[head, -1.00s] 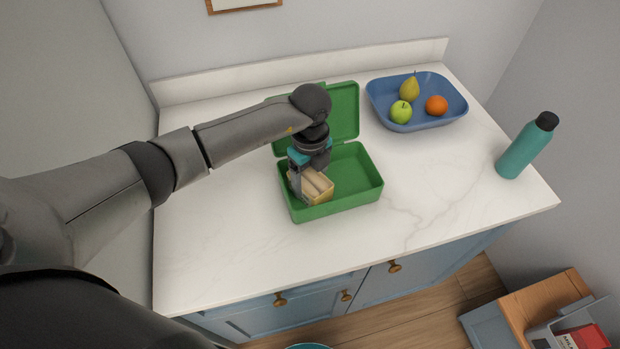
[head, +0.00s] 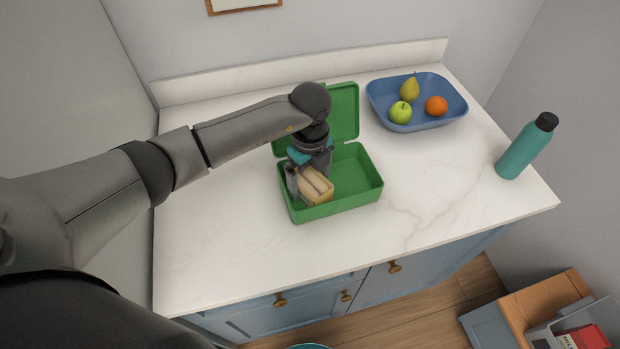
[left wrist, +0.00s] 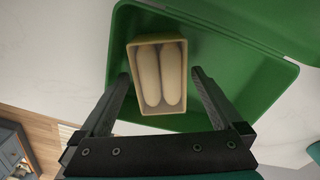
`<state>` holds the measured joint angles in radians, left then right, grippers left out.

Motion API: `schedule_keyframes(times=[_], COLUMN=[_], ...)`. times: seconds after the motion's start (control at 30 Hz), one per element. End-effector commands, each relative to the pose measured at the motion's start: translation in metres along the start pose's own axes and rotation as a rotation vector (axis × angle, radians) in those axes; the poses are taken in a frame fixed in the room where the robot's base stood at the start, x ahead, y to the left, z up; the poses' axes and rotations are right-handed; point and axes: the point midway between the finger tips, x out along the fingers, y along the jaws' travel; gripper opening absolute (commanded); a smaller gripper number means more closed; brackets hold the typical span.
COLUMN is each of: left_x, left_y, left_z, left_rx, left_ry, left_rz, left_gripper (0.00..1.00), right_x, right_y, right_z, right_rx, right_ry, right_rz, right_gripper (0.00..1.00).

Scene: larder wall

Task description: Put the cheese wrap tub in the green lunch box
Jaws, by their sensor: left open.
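The green lunch box (head: 358,190) stands on the counter with its lid (head: 344,112) open at the back. The cheese wrap tub (head: 318,188), a small yellowish tub holding two pale wraps, sits inside the box at its left end. It also shows in the left wrist view (left wrist: 158,108), between the fingers and with a gap on each side. My left gripper (head: 308,184) is open, with its fingers down in the box around the tub. The gripper partly hides the tub in the head view. My right gripper is not in view.
A blue bowl (head: 388,117) with a pear, a green apple and an orange stands at the back right. A teal bottle (head: 525,150) stands near the counter's right edge. The counter (head: 230,235) is clear in front of the box.

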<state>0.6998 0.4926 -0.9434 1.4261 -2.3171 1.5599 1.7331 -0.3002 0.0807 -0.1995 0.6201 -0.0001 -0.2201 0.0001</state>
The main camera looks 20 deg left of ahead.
Motion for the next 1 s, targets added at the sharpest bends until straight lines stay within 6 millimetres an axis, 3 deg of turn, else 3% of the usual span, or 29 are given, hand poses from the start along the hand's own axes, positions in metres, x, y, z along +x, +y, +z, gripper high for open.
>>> schedule_keyframes(times=[0.3, 0.5, 0.7, 1.0], left_x=[-0.068, -0.101, -0.115, -0.116], left_y=[-0.001, -0.001, 0.0, 0.0], left_z=[0.001, 0.001, 0.001, 0.0], left_rx=[0.001, 0.0, 0.0, 0.0], left_ry=[-0.003, -0.002, -0.001, -0.001], left_rz=[-0.007, -0.006, -0.003, -0.002], left_gripper=[1.0, 1.0, 1.0, 1.0], right_x=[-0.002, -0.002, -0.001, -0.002], right_y=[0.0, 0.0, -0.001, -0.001], right_z=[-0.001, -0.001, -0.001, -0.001], right_rx=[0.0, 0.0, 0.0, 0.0], right_ry=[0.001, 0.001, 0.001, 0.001], right_rz=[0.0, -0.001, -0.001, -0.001], right_gripper=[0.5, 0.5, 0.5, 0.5])
